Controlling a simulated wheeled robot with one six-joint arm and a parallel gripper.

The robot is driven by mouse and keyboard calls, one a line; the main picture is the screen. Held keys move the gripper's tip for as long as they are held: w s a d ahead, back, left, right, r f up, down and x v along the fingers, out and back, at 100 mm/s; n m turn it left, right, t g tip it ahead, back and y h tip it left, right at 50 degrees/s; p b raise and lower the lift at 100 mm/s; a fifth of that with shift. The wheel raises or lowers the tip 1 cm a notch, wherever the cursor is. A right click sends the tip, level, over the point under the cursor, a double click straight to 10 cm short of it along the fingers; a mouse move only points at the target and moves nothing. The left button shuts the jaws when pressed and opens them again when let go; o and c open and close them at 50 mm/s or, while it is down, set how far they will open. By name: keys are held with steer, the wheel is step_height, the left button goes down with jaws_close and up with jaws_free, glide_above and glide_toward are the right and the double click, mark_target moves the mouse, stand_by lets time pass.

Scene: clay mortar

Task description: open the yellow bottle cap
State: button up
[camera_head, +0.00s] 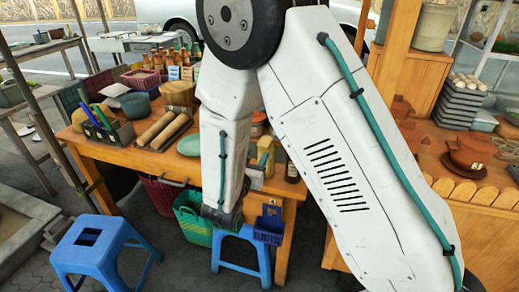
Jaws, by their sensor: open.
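My arm fills the middle of the view and bends down to a dark wrist in front of the table edge.
The wooden table (130,152) holds rolling pins (160,130), a teal bowl (190,145), baskets and several bottles. A dark bottle (292,170) stands right of the yellow one. Blue stools (95,245) and a green basket (190,218) are below. Clay pots (472,152) are at right.

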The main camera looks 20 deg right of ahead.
mark_target(262, 146)
steer(key=shift+x, duration=2.35)
jaws_close()
steer(key=shift+r, duration=0.15)
